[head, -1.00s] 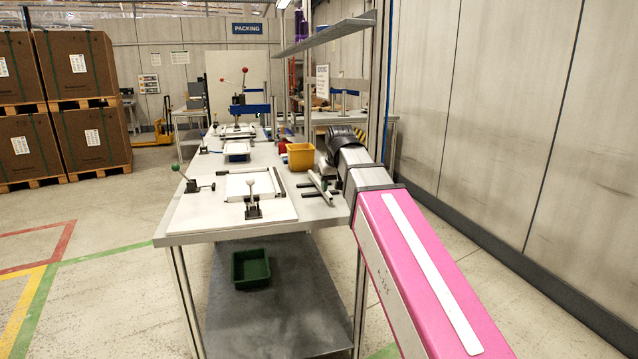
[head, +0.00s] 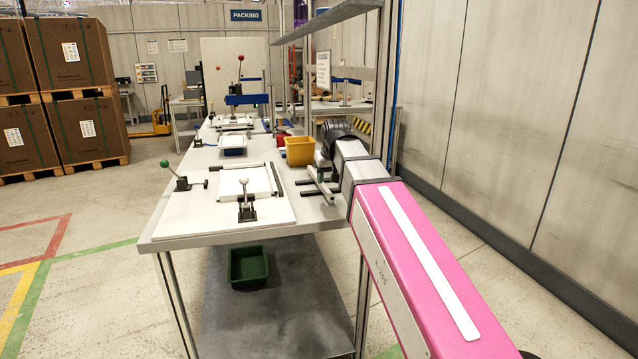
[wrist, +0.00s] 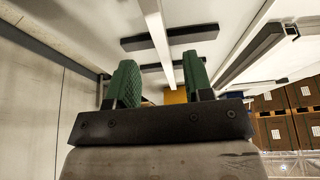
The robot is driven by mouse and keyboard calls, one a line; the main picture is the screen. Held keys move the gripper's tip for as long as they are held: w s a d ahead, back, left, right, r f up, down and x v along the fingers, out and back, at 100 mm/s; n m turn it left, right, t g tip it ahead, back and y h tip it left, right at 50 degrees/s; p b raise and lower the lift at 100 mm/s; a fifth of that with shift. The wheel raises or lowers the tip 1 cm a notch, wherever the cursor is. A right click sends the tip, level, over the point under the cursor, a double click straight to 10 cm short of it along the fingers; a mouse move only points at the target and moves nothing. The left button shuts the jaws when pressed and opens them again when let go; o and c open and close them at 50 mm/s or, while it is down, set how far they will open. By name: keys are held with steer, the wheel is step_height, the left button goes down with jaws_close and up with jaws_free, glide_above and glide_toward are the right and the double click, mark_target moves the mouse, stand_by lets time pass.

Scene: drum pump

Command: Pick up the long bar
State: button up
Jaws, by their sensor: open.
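The long bar (head: 321,186) is pale and slim and lies on dark cross supports at the right side of the bench top, beside my arm. In the wrist view the bar (wrist: 155,35) runs from the top edge down toward the gap between my fingers, over dark supports (wrist: 170,38). My gripper (wrist: 160,82) is open, with one green textured finger on each side of the bar's line. I see no contact between fingers and bar. In the head view my arm hides most of the gripper.
The bench (head: 270,216) carries a white fixture with clamp levers (head: 246,200), a yellow bin (head: 299,151) and a red item (head: 282,141). A green bin (head: 248,266) sits on the lower shelf. An upright post (head: 384,90) and overhead shelf (head: 330,20) stand close behind my arm.

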mark_target(325, 187)
steer(key=shift+w+x, duration=0.15)
steer(key=shift+x, duration=1.3)
steer(key=shift+w+x, duration=0.1)
steer(key=shift+x, duration=1.35)
steer(key=shift+a+r, duration=0.1)
steer(key=shift+r, duration=0.05)
jaws_close()
